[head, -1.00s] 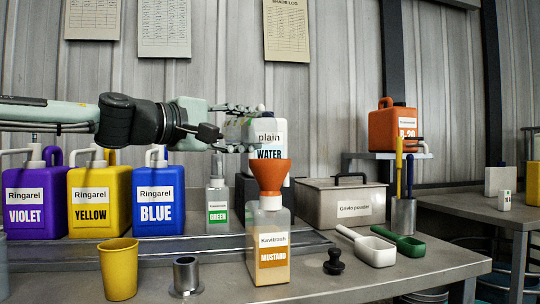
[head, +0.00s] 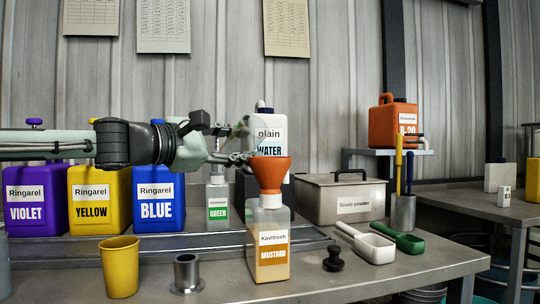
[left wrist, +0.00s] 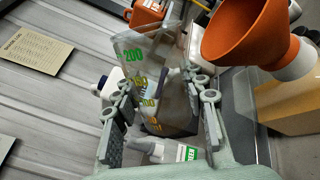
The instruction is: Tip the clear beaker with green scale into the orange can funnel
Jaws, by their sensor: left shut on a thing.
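My left gripper (head: 240,148) is shut on a clear beaker (left wrist: 150,75) with green scale marks. In the left wrist view the fingers of my left gripper (left wrist: 160,100) lie on both sides of it. In the head view the see-through beaker (head: 243,131) is faint in front of the plain water jug and looks tilted. An orange funnel (head: 270,172) stands upright in the neck of a bottle labelled mustard (head: 270,245). It also shows at upper right in the left wrist view (left wrist: 245,35). The beaker is close above and left of the funnel. Its contents are unclear. My right gripper is not visible.
A white water jug (head: 270,125) stands behind the funnel, and a small green-labelled bottle (head: 217,205) behind left. A yellow cup (head: 119,267), metal cylinder (head: 187,272) and black stopper (head: 333,259) stand in front. An orange jug (head: 393,125) is on a shelf at right.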

